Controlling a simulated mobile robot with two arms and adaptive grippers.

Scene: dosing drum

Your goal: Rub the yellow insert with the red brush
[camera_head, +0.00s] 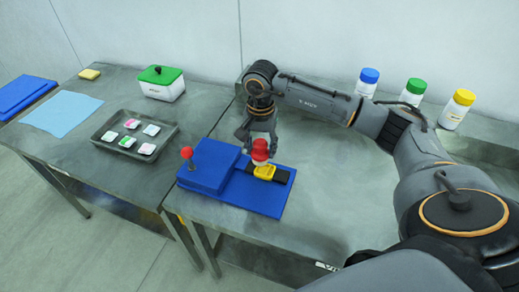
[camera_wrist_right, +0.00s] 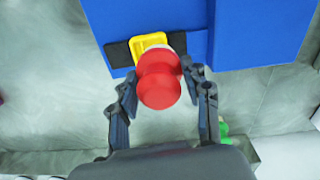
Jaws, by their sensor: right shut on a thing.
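The red brush (camera_head: 260,149) is upright in my right gripper (camera_head: 259,136), with its pale lower end just above or on the yellow insert (camera_head: 265,173); I cannot tell whether they touch. The insert sits in a black strip on the blue base. In the right wrist view, the fingers of my right gripper (camera_wrist_right: 160,76) are on both sides of the red brush (camera_wrist_right: 160,82). The brush partly hides the lower right of the yellow insert (camera_wrist_right: 147,45) there. My left gripper is not in view.
The blue device (camera_head: 213,167) has a red-knobbed lever (camera_head: 187,154) at its left. A grey tray (camera_head: 112,146) with several small packs, a green-lidded box (camera_head: 161,84) and a light-blue cloth (camera_head: 62,114) are on the left table. Three bottles stand at back right. The front right tabletop is clear.

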